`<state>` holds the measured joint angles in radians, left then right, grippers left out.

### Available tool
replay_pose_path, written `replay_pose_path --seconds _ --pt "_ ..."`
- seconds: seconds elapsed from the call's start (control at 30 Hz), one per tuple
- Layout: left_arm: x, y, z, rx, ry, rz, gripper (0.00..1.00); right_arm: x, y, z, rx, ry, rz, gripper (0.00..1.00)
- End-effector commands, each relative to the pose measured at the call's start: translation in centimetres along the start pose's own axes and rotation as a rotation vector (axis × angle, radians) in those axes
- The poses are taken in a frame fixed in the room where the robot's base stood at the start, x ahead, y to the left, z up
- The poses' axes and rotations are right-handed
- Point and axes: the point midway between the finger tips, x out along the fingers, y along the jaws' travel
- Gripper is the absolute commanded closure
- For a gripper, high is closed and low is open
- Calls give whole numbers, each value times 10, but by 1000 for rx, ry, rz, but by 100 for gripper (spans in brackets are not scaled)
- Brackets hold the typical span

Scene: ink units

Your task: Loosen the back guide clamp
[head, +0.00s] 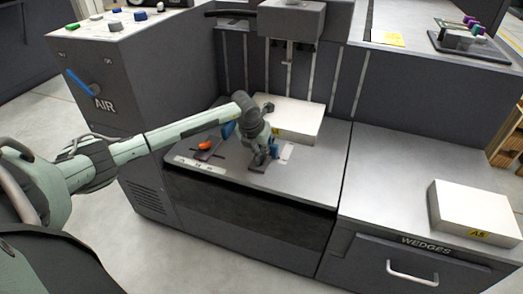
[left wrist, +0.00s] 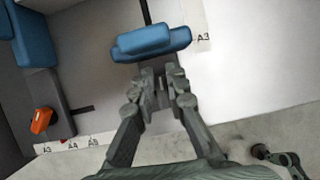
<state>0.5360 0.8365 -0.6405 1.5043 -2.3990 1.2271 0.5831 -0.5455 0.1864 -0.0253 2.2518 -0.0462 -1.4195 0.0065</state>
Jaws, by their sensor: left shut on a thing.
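My left gripper (head: 261,158) reaches down onto the dark feed table (head: 318,180), in front of the white paper stack (head: 302,115). In the left wrist view its two fingers (left wrist: 164,76) are close together at the near side of the blue back guide (left wrist: 150,41). The guide also shows beside the gripper in the head view (head: 275,153). The gripper is shut on the back guide clamp, which the fingers mostly hide, so its angle cannot be told.
An orange lever (head: 205,146) sits left of the gripper, near another blue guide (head: 228,130). Size labels run along the table's front edge. A white stack (head: 470,208) lies on the wedges cabinet (head: 392,180) at right. The table right of the gripper is clear.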

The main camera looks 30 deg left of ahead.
Motion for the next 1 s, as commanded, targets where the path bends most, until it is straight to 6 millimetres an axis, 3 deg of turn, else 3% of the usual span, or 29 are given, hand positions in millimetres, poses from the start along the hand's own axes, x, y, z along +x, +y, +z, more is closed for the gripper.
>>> replay_pose_path --seconds 0.37,0.6,1.0 --pt "0 4 0 -332 -1 136 100 -6 0 0 0 3 3 100" --pt "0 6 -1 -527 0 217 100 -19 3 -1 1 10 12 100" --pt "-1 8 -3 -736 1 304 100 -33 7 3 3 9 22 100"
